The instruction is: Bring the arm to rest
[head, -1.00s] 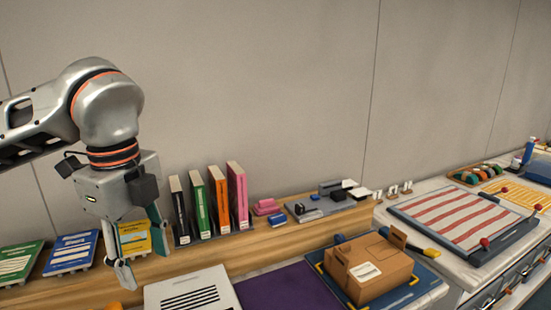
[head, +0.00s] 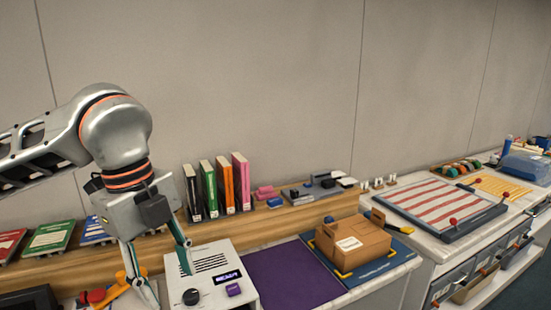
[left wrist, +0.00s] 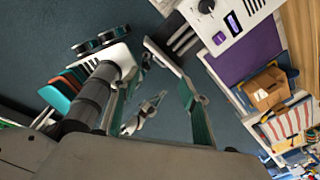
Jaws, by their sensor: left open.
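My left arm comes in from the left in the head view. Its gripper (head: 168,282) hangs pointing down, open and empty, with its fingers apart in front of the white device (head: 212,262) and its left fingertip low by the picture's bottom edge. In the left wrist view the open left fingers (left wrist: 150,55) have dark floor behind them and nothing between them. A small gripper-like shape, possibly my right gripper (left wrist: 145,116), shows farther off there; its jaws are too small to read. The head view does not show the right gripper.
A wooden ledge (head: 95,268) with upright books (head: 221,184) runs behind the gripper. A purple mat (head: 290,275) and a cardboard box (head: 352,240) lie to the right. Red and yellow objects (head: 105,292) are left of the gripper. Open floor (left wrist: 60,30) shows in the left wrist view.

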